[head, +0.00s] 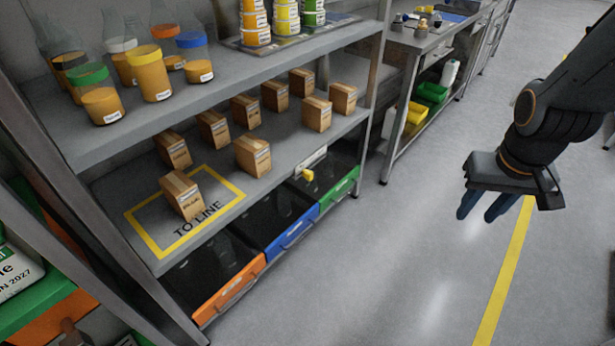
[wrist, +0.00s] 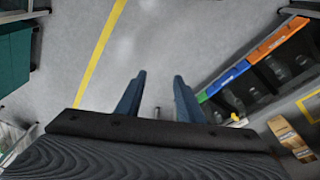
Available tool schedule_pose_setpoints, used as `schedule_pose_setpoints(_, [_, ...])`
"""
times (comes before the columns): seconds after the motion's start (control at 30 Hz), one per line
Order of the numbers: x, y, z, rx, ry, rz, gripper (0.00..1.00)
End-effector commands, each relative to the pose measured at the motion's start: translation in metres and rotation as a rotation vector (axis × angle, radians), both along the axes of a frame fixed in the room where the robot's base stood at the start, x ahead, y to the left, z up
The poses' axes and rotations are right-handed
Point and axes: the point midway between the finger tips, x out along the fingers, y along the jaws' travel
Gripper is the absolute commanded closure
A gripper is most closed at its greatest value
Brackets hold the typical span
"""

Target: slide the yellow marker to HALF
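The yellow marker (head: 308,175) is a small yellow piece on a pale scale strip (head: 313,160) at the front edge of the middle shelf, above the green-fronted bin. Markings on the strip are too small to read. A small yellow spot that looks like the marker (wrist: 235,117) also shows in the wrist view, right of the fingers. My gripper (head: 484,206) hangs over the open floor, well to the right of the shelf and apart from the marker. In the wrist view its two blue fingers (wrist: 158,95) are spread with nothing between them.
The shelf (head: 225,215) holds several small cartons, one on the yellow "TO LINE" square. Jars stand on the shelf above. Orange, blue and green fronted bins (head: 285,235) sit below. A workbench (head: 425,45) stands behind. Floor between gripper and shelf is clear.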

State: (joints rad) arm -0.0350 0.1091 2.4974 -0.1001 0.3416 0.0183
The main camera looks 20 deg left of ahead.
Motion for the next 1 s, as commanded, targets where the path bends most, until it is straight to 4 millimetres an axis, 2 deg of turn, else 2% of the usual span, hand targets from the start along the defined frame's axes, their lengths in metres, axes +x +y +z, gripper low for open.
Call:
schedule_pose_setpoints(0.03, [0.032,0.006,-0.03,-0.006,-0.057,0.044,0.66])
schedule_pose_setpoints(0.13, [0.095,0.023,-0.066,-0.005,-0.201,0.144,0.66])
schedule_pose_setpoints(0.2, [0.136,0.043,-0.089,0.009,-0.302,0.22,0.66])
schedule_pose_setpoints(0.27, [0.167,0.063,-0.107,0.032,-0.387,0.287,0.66])
schedule_pose_setpoints(0.3, [0.186,0.078,-0.119,0.051,-0.441,0.332,0.66])
schedule_pose_setpoints(0.4, [0.227,0.121,-0.149,0.117,-0.574,0.443,0.66])
schedule_pose_setpoints(0.5, [0.255,0.168,-0.177,0.207,-0.698,0.552,0.66])
schedule_pose_setpoints(0.63, [0.273,0.233,-0.213,0.359,-0.845,0.687,0.66])
schedule_pose_setpoints(0.7, [0.275,0.265,-0.23,0.454,-0.915,0.75,0.66])
schedule_pose_setpoints(0.8, [0.269,0.302,-0.25,0.593,-0.998,0.823,0.66])
schedule_pose_setpoints(0.9, [0.258,0.329,-0.265,0.717,-1.059,0.874,0.66])
schedule_pose_setpoints(1.0, [0.247,0.345,-0.273,0.813,-1.098,0.905,0.66])
